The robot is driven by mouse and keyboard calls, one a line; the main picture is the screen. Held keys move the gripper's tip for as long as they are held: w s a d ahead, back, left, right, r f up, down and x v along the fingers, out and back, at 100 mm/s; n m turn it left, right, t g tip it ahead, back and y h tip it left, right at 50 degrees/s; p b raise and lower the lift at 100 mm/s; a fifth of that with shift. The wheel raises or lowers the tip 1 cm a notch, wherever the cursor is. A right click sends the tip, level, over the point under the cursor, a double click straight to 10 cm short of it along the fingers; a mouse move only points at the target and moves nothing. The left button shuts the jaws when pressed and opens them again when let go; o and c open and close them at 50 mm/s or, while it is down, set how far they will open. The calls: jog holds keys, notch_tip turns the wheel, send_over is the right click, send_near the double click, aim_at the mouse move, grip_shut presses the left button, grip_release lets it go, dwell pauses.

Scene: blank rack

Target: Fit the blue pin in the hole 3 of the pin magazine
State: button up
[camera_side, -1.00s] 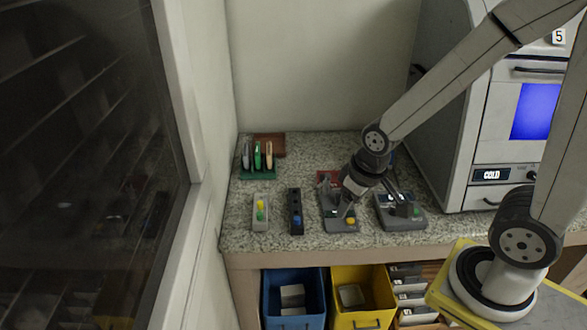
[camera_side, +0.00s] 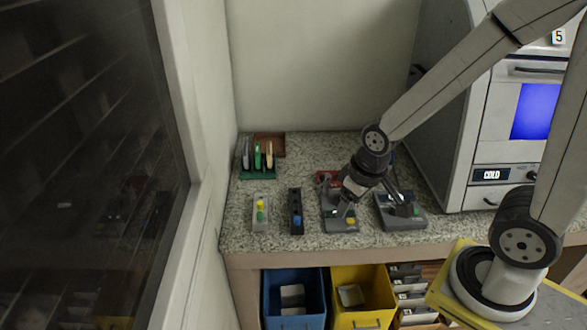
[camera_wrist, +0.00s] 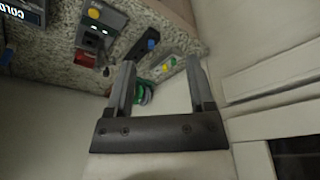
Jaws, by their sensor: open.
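A small blue piece (camera_side: 297,221), which looks like the blue pin, sits at the near end of a narrow dark block (camera_side: 294,200). The blue piece also shows in the wrist view (camera_wrist: 151,44). Left of the dark block, a light grey block (camera_side: 260,225) carries a yellow and a green piece. I cannot tell for sure which block is the pin magazine, and no hole numbers are readable. My gripper (camera_wrist: 160,62) is open with nothing between its fingers. In the side view it is over the grey device right of the dark block, apart from the blue piece.
The grey device (camera_side: 341,226) has a yellow button. Another grey device (camera_side: 400,222) stands to its right. A green rack (camera_side: 257,175) with upright pieces is at the back left. A white oven-like unit (camera_side: 460,150) bounds the right; a wall bounds the left.

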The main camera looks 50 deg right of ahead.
jog(key=g, duration=0.2)
send_over(297, 218)
jog(key=f, duration=1.1)
jog(key=shift+s+a, duration=0.1)
jog(key=shift+s, duration=0.1)
jog(key=shift+w+f+g, duration=0.3)
jog(key=shift+w+f, duration=0.05)
jog(key=shift+f, duration=1.35)
jog(key=shift+f, duration=0.1)
jog(key=shift+s+f, duration=0.15)
jog(key=shift+f, duration=0.6)
jog(key=shift+s+f, duration=0.1)
jog(key=shift+f, duration=0.65)
jog(key=shift+w+f, duration=0.1)
jog(key=shift+f, duration=0.9)
